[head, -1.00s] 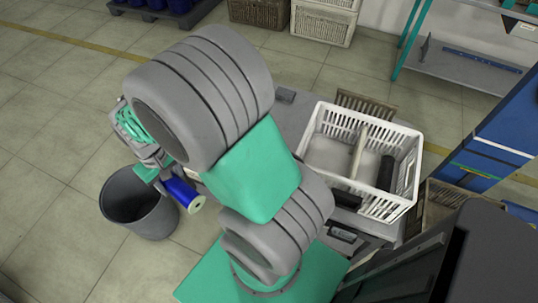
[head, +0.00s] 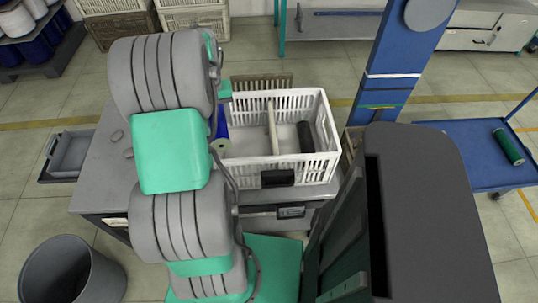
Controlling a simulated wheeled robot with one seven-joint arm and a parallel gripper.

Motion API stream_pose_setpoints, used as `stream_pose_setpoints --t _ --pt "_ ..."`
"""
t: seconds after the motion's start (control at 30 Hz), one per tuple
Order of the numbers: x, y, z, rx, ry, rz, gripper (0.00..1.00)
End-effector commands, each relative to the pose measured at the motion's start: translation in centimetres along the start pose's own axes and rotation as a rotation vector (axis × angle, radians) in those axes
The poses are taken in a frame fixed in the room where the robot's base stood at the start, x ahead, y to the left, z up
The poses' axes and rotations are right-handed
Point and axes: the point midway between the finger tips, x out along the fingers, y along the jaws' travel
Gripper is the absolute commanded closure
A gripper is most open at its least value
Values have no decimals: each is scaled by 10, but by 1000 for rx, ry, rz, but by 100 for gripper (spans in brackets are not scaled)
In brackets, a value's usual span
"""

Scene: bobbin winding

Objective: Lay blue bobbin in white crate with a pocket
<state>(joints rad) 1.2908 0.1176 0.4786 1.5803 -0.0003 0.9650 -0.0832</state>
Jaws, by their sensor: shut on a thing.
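The white crate (head: 327,150) stands on a grey table, with slotted walls and a pale divider (head: 272,125) splitting it in two. A black bobbin (head: 305,137) lies in the right compartment. The blue bobbin (head: 222,128), with a pale end facing me, shows at the crate's left side, partly hidden by my arm. My gripper (head: 223,96) is mostly hidden behind my arm and is shut on the blue bobbin. The bobbin overlaps the left wall in the picture; I cannot tell its height above the crate. The visible part of the left compartment looks empty.
A blue post (head: 395,70) rises behind the crate at right. A blue cart (head: 465,150) with a green bobbin (head: 508,147) stands at far right. A grey bin (head: 70,270) is on the floor at lower left.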

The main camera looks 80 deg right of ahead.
Motion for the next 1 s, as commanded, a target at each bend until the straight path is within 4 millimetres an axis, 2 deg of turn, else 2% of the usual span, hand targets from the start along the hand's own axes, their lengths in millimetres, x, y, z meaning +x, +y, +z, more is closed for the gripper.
stream_pose_setpoints --t 0.03,0.17,0.2,0.43,0.57,0.8,1.0 --pt "2 15 -2 30 1 0 100" --pt "4 49 -2 97 1 0 100" --pt "23 50 -2 99 -4 -1 100" --pt "79 67 -2 133 -2 0 100" --pt "95 73 -1 143 -1 0 100" --pt "144 72 -1 143 -3 0 100" --pt "172 72 -1 143 -2 0 100"
